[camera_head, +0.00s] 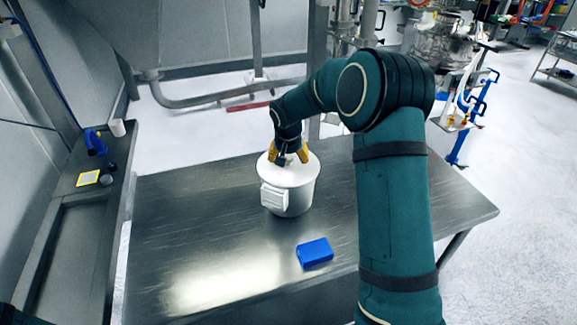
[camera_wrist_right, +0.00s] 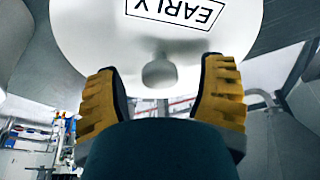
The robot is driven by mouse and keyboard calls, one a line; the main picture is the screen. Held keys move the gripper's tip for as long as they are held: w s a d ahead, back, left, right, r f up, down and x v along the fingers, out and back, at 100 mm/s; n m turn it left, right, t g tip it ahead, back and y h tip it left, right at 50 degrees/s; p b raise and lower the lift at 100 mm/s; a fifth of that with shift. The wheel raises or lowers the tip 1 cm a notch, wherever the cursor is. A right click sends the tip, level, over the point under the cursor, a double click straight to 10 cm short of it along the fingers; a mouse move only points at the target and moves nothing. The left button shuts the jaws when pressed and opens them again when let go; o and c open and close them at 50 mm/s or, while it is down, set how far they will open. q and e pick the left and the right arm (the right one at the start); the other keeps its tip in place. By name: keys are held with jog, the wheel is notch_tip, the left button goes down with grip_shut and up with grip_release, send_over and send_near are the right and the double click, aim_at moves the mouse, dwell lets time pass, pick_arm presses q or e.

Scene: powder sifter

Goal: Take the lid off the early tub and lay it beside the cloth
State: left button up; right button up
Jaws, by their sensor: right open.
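The early tub (camera_head: 296,203) is a light round tub standing on the metal table, with its white lid (camera_head: 305,176) on top. In the right wrist view the lid (camera_wrist_right: 90,35) bears a label reading EARLY and has a small pale knob (camera_wrist_right: 158,73). My right gripper (camera_head: 289,158) is over the lid. In the right wrist view its yellow-padded fingers (camera_wrist_right: 163,85) are open, one on each side of the knob, with gaps showing. The folded blue cloth (camera_head: 315,252) lies in front of the tub, to its right. My left gripper is out of view.
The metal table (camera_head: 180,225) is bare to the left of the tub and around the cloth. A side counter (camera_head: 75,220) at the left holds a blue item (camera_head: 95,142), a white cup (camera_head: 117,127) and a yellow-edged pad (camera_head: 88,178). My right arm covers the table's right part.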

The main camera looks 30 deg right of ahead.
jog(key=shift+w+f, duration=0.1)
jog(key=shift+f, duration=0.25)
jog(key=shift+o, duration=0.2)
grip_shut()
jog(key=shift+r, duration=0.1)
